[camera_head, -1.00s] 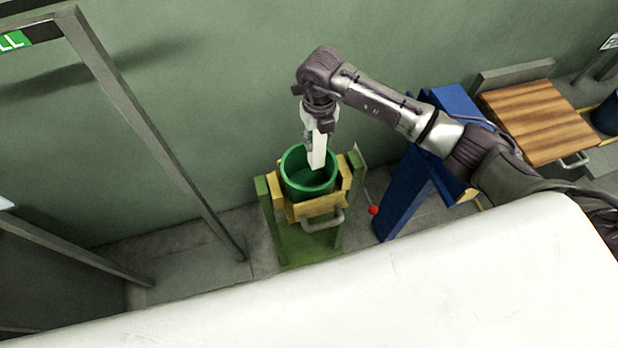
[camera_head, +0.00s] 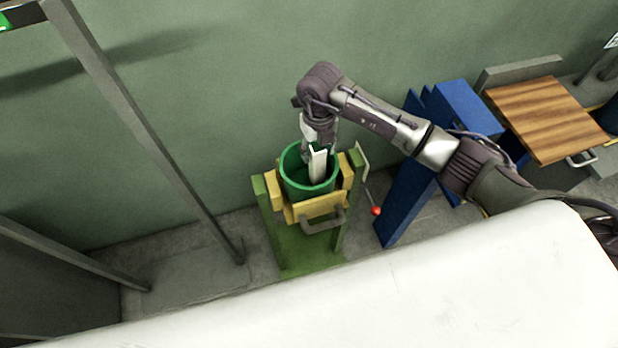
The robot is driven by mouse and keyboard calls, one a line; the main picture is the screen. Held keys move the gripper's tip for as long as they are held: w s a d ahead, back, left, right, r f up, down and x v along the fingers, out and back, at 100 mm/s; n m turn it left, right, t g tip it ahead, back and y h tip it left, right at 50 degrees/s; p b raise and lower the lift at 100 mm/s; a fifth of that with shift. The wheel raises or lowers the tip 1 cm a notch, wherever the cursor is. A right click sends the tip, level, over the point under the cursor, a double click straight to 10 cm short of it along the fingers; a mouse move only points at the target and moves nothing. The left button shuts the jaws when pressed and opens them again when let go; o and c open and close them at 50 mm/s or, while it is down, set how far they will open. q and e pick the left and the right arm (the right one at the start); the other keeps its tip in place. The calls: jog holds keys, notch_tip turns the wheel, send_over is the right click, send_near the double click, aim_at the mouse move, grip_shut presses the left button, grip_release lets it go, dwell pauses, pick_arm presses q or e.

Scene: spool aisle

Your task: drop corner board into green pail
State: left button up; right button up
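The corner board (camera_head: 318,166) is a short white angled strip, upright with its lower end inside the green pail (camera_head: 294,184). Its lower end is below the pail's rim, and I cannot see whether it touches the bottom. My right gripper (camera_head: 319,147) points down just over the pail's far rim and appears shut on the board's upper end, though its fingers are small and partly hidden. The pail stands in a yellow-and-green stand with a grey handle. My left gripper is not in view.
A blue angled frame (camera_head: 408,196) stands right of the pail, with a red knob (camera_head: 376,211) on a thin rod between. A wooden-topped unit (camera_head: 545,118) is at the far right. A grey post (camera_head: 150,135) rises at left. A white surface (camera_head: 400,285) fills the foreground.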

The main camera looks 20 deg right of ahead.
jog(key=shift+o, duration=0.3)
notch_tip(320, 180, up, 12)
dwell(0.5)
